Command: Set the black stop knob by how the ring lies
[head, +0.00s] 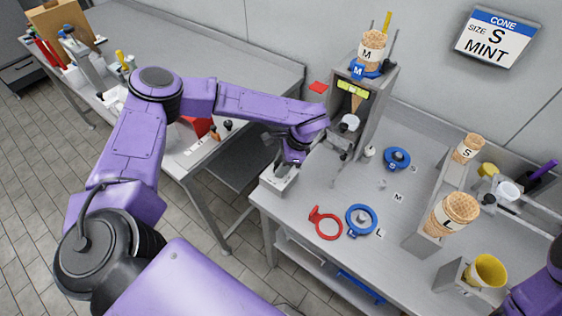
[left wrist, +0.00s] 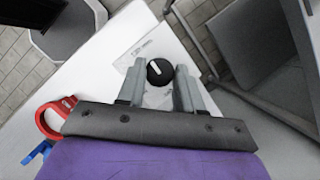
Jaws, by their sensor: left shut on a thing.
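The black stop knob (left wrist: 158,72) has a white pointer line and sits on a pale box (head: 279,181) at the table's left edge. My left gripper (head: 291,166) hides the knob in the head view. In the left wrist view my left gripper (left wrist: 160,80) has its two fingers on either side of the knob and is shut on it. The pointer leans to the upper left there. A red ring (head: 318,231) with a tab at its upper left lies flat on the table; it also shows in the left wrist view (left wrist: 42,121). My right gripper is out of view.
A blue ring (head: 348,225) by the letter L lies right of the red ring. Another blue ring (head: 388,163) lies near the letter M. A grey dispenser (head: 378,110) holds cones at the back. A wall sign (head: 497,38) reads CONE SIZE S MINT. Cone holders stand at right.

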